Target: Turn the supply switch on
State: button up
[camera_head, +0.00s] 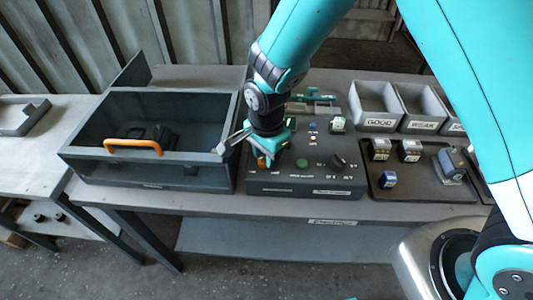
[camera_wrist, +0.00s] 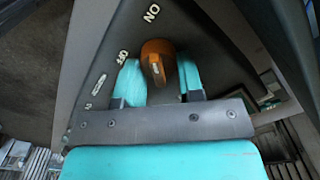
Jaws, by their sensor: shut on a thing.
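The supply switch is an orange knob (camera_wrist: 158,62) on a dark control panel (camera_head: 305,180), with "ON" and "OFF" lettered beside it in the wrist view. In the head view the knob (camera_head: 262,163) shows at the panel's left end, partly covered by my gripper (camera_head: 266,155). My gripper (camera_wrist: 159,82) is shut on the knob, one teal finger on each side. "OFF" lies up and left of the knob and "ON" lies above it. I cannot tell for certain which label the knob points to.
The panel also has a green button (camera_head: 302,163) and a black knob (camera_head: 338,162). An open grey box with an orange handle (camera_head: 133,146) stands left. A tray (camera_head: 430,188) with small parts and labelled bins (camera_head: 378,122) are right.

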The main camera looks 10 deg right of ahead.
jog(key=shift+m, duration=0.4)
jog(key=o, duration=0.8)
jog(key=shift+d, duration=0.1)
notch_tip(320, 180, up, 18)
jog(key=b, duration=0.2)
jog(key=shift+f+b, duration=0.25)
jog(key=shift+b, duration=0.15)
jog(key=s+d+r+n+y, duration=0.1)
jog(key=s+d+n, duration=0.1)
jog(key=s+n, duration=0.4)
jog(key=s+d+r+n+y, duration=0.1)
jog(key=s+d+n, duration=0.1)
jog(key=s+n, duration=0.4)
jog(key=s+d+r+n+y, duration=0.1)
jog(key=s+r+n+y, duration=0.1)
jog(key=s+n, duration=0.5)
jog(key=shift+d, duration=0.4)
